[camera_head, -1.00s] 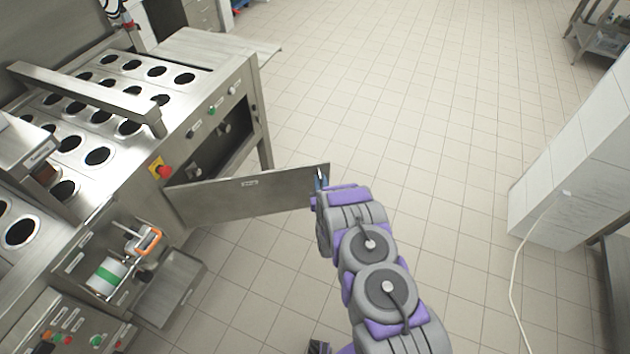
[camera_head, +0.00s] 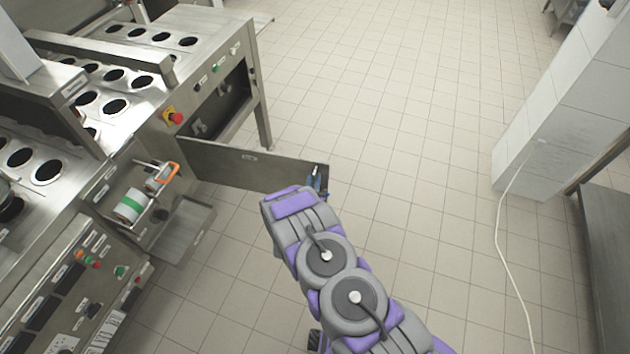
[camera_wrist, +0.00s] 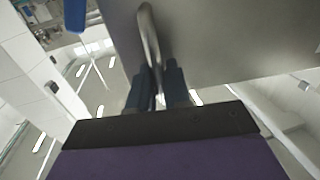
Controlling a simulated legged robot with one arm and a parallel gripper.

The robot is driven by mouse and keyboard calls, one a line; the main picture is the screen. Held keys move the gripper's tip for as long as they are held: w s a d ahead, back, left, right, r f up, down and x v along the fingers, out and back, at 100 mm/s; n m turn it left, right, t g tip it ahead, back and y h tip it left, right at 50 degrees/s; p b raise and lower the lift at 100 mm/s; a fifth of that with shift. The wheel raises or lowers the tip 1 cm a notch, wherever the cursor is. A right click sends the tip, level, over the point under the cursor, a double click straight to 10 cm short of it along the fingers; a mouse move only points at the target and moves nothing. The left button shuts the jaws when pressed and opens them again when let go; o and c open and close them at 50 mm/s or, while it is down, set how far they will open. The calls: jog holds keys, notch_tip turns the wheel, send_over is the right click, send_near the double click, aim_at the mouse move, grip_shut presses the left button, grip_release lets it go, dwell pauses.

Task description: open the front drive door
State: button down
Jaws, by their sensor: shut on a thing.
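The front drive door (camera_head: 245,161) is a flat steel panel hinged at its left edge on the cup filler. It stands wide open, swung out from the machine. My gripper (camera_head: 316,180) is at the door's free right end. In the wrist view my gripper (camera_wrist: 158,92) has its dark fingers shut on a curved metal handle (camera_wrist: 150,40) on the door panel (camera_wrist: 230,40). The drive compartment (camera_head: 218,104) behind the door shows as a dark opening.
The steel cup filler (camera_head: 150,110) with rows of round holes fills the left side. An open tray (camera_head: 182,232) juts out below a tape reel (camera_head: 131,204). A white tiled pillar (camera_head: 555,120) and a cable (camera_head: 500,235) are at right. Tiled floor between is clear.

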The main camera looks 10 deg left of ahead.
jog(key=shift+s, duration=0.15)
jog(key=c, duration=1.3)
grip_release()
jog(key=shift+a, duration=0.1)
jog(key=shift+o, duration=0.2)
jog(key=s+p, duration=0.2)
jog(key=s, duration=1.5)
jog(key=shift+s, duration=0.15)
jog(key=shift+a+f, duration=0.1)
